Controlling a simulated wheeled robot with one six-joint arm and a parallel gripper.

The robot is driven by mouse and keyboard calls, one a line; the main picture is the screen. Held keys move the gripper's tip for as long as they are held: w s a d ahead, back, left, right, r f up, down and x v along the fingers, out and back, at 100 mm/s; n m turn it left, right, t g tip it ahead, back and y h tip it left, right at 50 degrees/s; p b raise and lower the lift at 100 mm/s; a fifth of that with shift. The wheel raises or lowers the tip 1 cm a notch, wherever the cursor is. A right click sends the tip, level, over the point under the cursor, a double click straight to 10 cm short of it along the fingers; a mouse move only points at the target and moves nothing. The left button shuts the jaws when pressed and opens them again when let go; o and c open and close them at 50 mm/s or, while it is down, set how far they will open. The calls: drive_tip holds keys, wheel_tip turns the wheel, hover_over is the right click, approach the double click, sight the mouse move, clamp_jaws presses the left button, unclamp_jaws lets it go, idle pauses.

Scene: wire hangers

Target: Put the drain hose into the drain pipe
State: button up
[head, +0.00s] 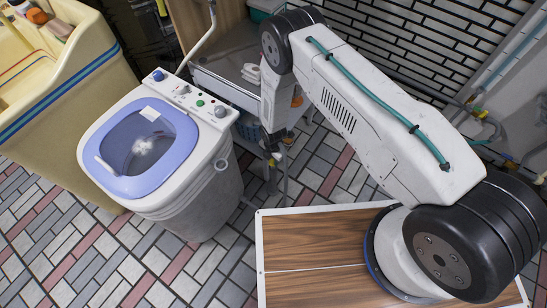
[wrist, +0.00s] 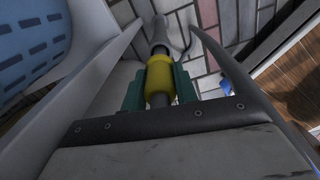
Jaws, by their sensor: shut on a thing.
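My gripper (wrist: 160,85) has green pads closed on both sides of a yellow collar (wrist: 159,82), which appears to be the end of the drain hose. A dark and grey tip (wrist: 159,40) extends beyond the collar, over the tiled floor. In the head view my gripper (head: 274,158) hangs low, right of the washing machine (head: 190,190), and is small and partly hidden. A thin grey hose (head: 285,184) hangs below it toward the floor. I cannot pick out the drain pipe opening with certainty in either view.
A blue basket (head: 247,130) stands close behind my gripper; a blue slatted surface, likely the basket (wrist: 35,45), fills the wrist view's upper left. A cream sink (head: 60,120) is at far left. Thin pipes (head: 475,105) run along the right wall. Tiled floor (head: 210,262) in front is clear.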

sight(273, 163)
drive_tip(key=shift+f, duration=2.4)
drive_tip(key=o, duration=1)
drive_tip(key=shift+o, duration=0.2)
drive_tip(key=shift+r, duration=0.1)
wheel_tip(273, 163, up, 8)
drive_tip(key=shift+f, duration=0.2)
